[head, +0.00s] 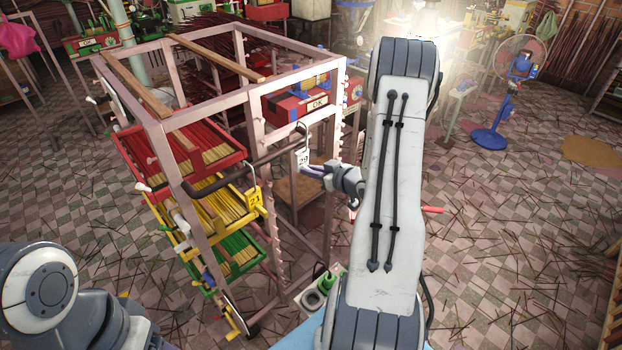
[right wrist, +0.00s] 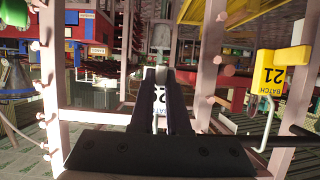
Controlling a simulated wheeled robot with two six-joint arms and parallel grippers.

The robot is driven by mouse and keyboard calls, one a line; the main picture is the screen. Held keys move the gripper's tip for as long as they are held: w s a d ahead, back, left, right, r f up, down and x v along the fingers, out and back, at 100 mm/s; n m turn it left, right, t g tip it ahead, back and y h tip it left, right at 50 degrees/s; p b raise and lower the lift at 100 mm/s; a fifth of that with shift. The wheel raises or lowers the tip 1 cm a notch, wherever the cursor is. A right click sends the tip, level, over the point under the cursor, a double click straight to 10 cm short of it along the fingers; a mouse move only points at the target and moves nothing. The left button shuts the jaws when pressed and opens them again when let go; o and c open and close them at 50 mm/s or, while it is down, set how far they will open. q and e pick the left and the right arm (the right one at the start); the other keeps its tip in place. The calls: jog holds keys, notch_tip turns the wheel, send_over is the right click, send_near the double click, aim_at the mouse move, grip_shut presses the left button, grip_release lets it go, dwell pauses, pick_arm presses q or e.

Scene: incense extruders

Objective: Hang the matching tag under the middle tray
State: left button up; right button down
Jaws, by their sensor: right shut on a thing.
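The rack (head: 158,135) holds a red tray (head: 165,178) on top, a yellow middle tray (head: 205,212) and a green tray (head: 240,244) below, each with sticks. My right gripper (head: 316,171) is shut on a white tag (head: 303,159) with a wire hook, at the rack's right side. In the right wrist view the white tag (right wrist: 160,98) is between the fingers (right wrist: 157,88), its number partly hidden. A yellow tag (head: 254,201) marked 21 hangs by a hook beside the yellow tray; it also shows in the right wrist view (right wrist: 270,72). My left gripper is out of view.
A dark bar (head: 225,181) crosses the rack's front close to both tag hooks; I cannot tell whether the white tag's hook touches it. Rack posts with pegs (head: 337,140) stand near my right gripper. A blue fan (head: 490,138) stands right on the stick-strewn floor.

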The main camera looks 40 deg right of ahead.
notch_tip(320, 180, down, 3)
jog(key=shift+w+p, duration=0.1)
jog(key=shift+p, duration=0.25)
jog(key=shift+f, duration=0.35)
jog(key=shift+f, duration=0.2)
jog(key=c, duration=0.9)
grip_release()
